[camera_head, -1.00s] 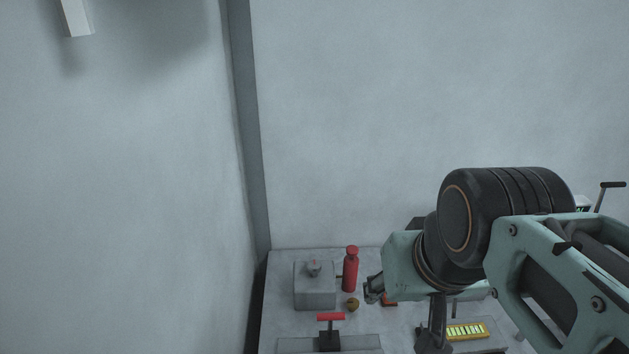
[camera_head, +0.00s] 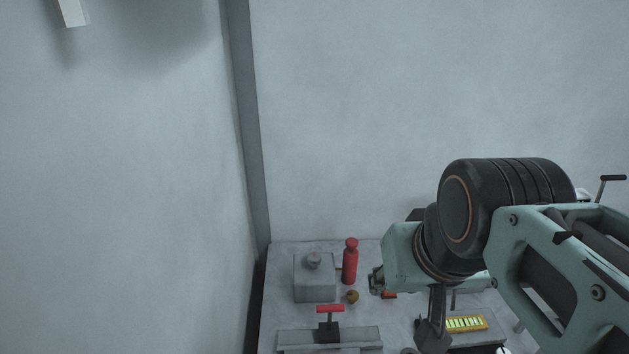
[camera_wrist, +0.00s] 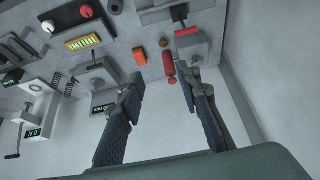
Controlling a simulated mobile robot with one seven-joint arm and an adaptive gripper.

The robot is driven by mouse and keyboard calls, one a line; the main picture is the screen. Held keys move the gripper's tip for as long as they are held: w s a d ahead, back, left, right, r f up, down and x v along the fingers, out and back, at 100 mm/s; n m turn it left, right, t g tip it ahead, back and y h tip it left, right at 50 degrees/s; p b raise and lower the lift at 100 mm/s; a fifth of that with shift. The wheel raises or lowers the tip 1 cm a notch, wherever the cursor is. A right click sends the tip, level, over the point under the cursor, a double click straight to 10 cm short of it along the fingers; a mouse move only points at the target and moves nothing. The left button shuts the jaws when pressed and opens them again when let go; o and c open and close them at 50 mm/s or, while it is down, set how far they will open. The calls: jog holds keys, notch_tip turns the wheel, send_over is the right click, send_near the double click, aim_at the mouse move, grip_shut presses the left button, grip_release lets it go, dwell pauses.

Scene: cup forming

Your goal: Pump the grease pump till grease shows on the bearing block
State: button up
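A red T-handle on a dark stand (camera_head: 329,322), which looks like the grease pump, is at the front left of the table. Behind it a grey block (camera_head: 315,285), probably the bearing block, carries a rounded grey piece (camera_head: 314,260). I cannot tell whether that is grease. In the head view my wrist is right of the block and largely hides the gripper.
A red bottle (camera_head: 350,262) stands beside the block, with a small brass knob (camera_head: 352,296) in front. A yellow-lit panel (camera_head: 466,323) is on the right. An orange block (camera_wrist: 140,56) and other levers sit along the table. Walls rise behind and left.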

grip_shut()
dwell(1.2)
